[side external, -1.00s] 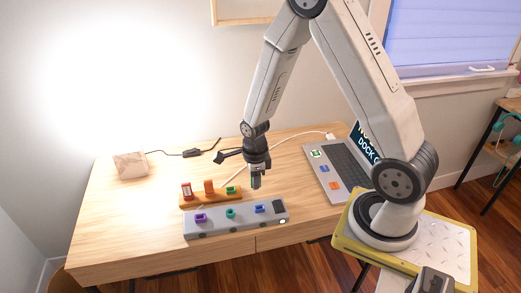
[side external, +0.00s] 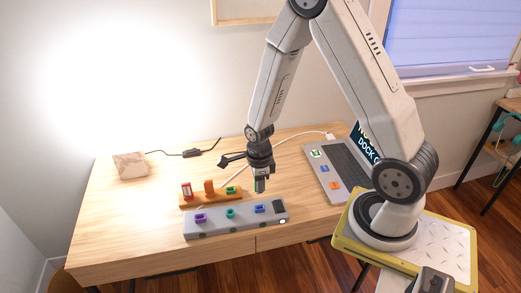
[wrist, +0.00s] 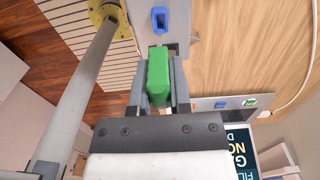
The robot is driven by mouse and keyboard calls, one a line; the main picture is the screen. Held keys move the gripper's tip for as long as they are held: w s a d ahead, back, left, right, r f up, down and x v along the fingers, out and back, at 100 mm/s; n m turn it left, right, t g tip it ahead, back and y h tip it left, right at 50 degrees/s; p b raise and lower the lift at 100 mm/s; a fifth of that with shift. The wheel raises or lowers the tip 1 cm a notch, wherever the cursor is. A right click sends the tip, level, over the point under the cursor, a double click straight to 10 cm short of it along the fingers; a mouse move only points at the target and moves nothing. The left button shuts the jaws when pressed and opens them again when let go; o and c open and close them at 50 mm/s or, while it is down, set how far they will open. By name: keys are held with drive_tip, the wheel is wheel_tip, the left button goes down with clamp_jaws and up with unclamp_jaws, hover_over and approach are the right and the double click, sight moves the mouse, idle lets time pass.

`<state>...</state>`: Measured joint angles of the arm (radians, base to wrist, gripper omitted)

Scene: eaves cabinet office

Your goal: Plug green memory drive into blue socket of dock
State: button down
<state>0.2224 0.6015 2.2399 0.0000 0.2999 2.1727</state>
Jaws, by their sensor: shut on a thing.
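My gripper (wrist: 158,92) is shut on the green memory drive (wrist: 158,72), with a jaw on each side of it in the wrist view. In the side view my gripper (side external: 260,186) points down, with the drive mostly hidden between its jaws. The grey dock (side external: 240,222) lies near the table's front edge, and the gripper is above and behind its right part. The dock's blue socket (side external: 260,209) is right of its teal and purple sockets. In the wrist view the blue socket (wrist: 160,19) lies beyond the drive's far end, apart from it.
An orange rack (side external: 210,199) behind the dock carries a red-and-white piece (side external: 187,190), an orange piece (side external: 209,186) and a green piece (side external: 231,190). A paper-like box (side external: 130,165) and a black cable lie at the back left.

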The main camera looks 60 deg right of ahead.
drive_tip(key=shift+f, duration=2.4)
drive_tip(key=shift+f, duration=1.2)
drive_tip(key=shift+c, duration=2.4)
unclamp_jaws()
drive_tip(key=shift+r, duration=0.1)
drive_tip(key=shift+r, duration=3.8)
